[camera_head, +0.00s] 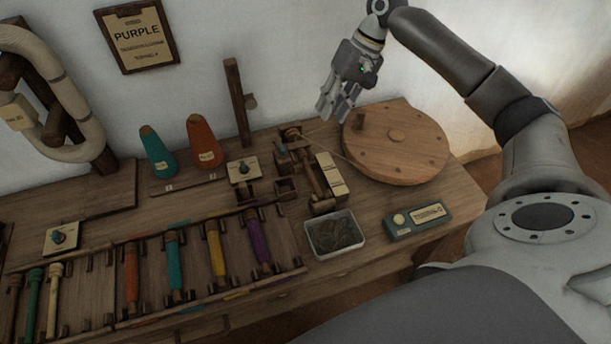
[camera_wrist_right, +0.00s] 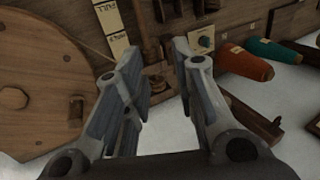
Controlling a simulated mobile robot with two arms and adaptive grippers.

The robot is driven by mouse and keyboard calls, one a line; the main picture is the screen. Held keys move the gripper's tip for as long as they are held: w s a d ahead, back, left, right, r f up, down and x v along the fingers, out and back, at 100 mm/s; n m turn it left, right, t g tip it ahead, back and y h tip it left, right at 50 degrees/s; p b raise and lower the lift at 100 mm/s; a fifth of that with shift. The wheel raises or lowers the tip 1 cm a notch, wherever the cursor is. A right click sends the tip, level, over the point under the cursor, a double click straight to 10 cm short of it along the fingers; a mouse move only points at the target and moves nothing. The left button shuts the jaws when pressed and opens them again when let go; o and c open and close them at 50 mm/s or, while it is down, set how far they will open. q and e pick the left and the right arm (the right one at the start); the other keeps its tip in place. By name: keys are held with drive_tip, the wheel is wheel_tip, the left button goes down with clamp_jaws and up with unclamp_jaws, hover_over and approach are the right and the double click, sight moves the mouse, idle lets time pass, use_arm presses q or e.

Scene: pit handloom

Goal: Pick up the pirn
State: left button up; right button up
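Several pirns lie in a slotted wooden rack (camera_head: 215,292): an orange one (camera_head: 131,278), a teal one (camera_head: 174,265), a yellow one (camera_head: 216,252) and a purple one (camera_head: 258,239). More slim pirns, including a green one (camera_head: 33,303) and a pale one (camera_head: 54,299), lie at the far left. A small wooden winder (camera_head: 312,180) stands right of the rack; I cannot tell whether it holds a pirn. My right gripper (camera_head: 335,108) is raised near the wall, above and behind the winder. In the wrist view its fingers (camera_wrist_right: 162,85) are apart with nothing held. My left gripper is out of view.
A large wooden wheel (camera_head: 400,140) stands beside the winder. Teal (camera_head: 157,153) and orange (camera_head: 204,143) cones and a thin post (camera_head: 238,105) stand at the back. A metal tray (camera_head: 357,249) and grey box (camera_head: 418,219) sit at the front. A "PURPLE" card (camera_head: 138,37) hangs on the wall.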

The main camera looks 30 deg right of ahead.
use_arm(q)
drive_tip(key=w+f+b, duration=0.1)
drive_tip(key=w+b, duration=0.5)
drive_tip(key=b, duration=0.1)
use_arm(e)
approach(311, 171)
drive_tip(key=shift+b+x, duration=1.7)
drive_tip(key=shift+x, duration=2.25)
drive_tip(key=shift+w+a+f, duration=0.1)
drive_tip(key=shift+a+f, duration=0.05)
drive_tip(key=shift+f, duration=0.4)
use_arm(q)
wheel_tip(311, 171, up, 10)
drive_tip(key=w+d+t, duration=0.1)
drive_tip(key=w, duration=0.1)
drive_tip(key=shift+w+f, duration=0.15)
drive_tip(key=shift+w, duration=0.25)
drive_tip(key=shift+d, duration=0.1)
use_arm(e)
clamp_jaws()
